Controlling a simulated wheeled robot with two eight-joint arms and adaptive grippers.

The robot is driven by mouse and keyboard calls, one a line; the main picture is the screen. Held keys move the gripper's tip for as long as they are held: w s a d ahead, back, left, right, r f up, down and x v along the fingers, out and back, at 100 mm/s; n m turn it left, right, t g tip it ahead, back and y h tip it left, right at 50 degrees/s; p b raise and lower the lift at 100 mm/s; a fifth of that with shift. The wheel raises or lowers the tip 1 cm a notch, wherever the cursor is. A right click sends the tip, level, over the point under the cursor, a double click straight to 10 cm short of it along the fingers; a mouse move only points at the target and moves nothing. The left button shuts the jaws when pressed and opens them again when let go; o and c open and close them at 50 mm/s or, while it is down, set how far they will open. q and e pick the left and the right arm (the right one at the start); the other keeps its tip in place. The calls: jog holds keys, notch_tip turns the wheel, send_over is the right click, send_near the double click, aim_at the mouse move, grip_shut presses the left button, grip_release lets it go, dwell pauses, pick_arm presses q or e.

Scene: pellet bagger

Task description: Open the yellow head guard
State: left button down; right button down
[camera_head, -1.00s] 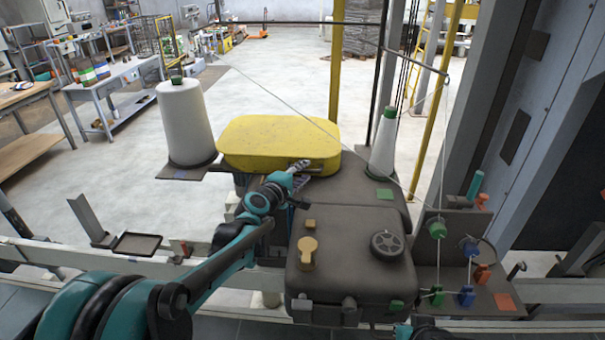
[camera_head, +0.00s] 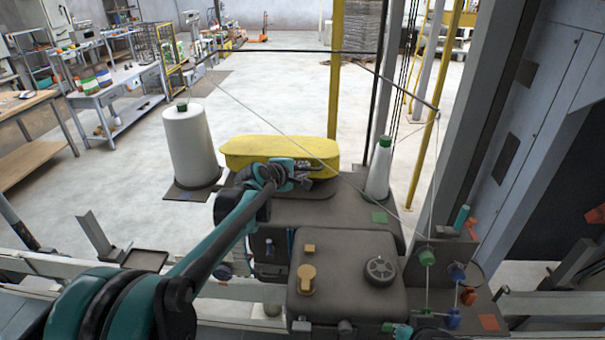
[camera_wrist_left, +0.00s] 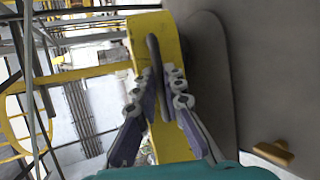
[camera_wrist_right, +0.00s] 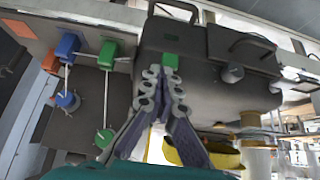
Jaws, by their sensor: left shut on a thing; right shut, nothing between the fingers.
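The yellow head guard (camera_head: 250,150) is at the back of the grey machine, between a large white spool and a smaller white cone.
The large white spool (camera_head: 190,145) stands left of the guard and the white cone (camera_head: 380,170) right of it. A thread crosses above the guard from an overhead bar. The dark box (camera_head: 345,265) with a handwheel (camera_head: 380,270) is in front. A yellow post (camera_head: 336,70) rises behind.

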pick_arm(q)
jog(key=w+r+p, duration=0.1)
jog(key=r+p, duration=0.1)
jog(key=r, duration=0.1)
jog(key=w+r+g+p, duration=0.1)
jog(key=w+r+p, duration=0.1)
jog(key=r, duration=0.1)
jog(key=w+r+g+p, duration=0.1)
jog(key=w+r+p, duration=0.1)
jog(key=r+p, duration=0.1)
jog(key=shift+w+n, duration=0.15)
jog(key=shift+n, duration=0.25)
jog(key=shift+w+r+g+p, duration=0.3)
jog(key=shift+w+r+p, duration=0.25)
jog(key=shift+w+r, duration=0.15)
jog(key=c, duration=1.6)
grip_release()
jog(key=shift+s, duration=0.1)
jog(key=v, duration=1.2)
jog(key=shift+d, duration=0.15)
